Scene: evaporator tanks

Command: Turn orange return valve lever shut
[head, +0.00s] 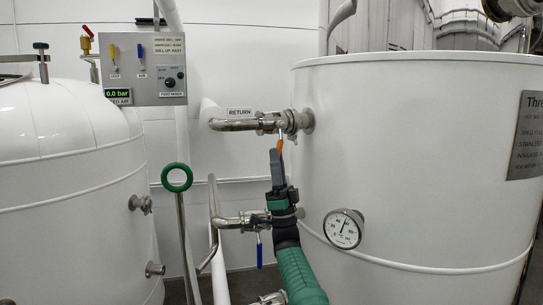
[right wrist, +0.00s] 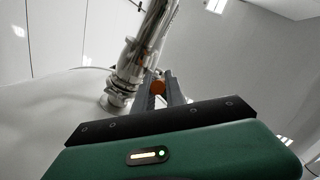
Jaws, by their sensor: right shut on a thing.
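The orange return valve lever (head: 280,145) hangs down from the steel valve (head: 270,123) on the pipe marked RETURN, at the side of the large white tank. My right gripper (head: 278,155) reaches up from below, and its fingers are shut on the lever's lower part, which they mostly hide. In the right wrist view the lever's orange end (right wrist: 157,87) shows between the two grey fingers (right wrist: 160,92), below the steel pipework. My left gripper is not in view.
A blue-handled valve (head: 259,250) sits on a lower pipe, just left of my right arm. A dial gauge (head: 344,228) sticks out of the large tank (head: 420,130) to the right.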

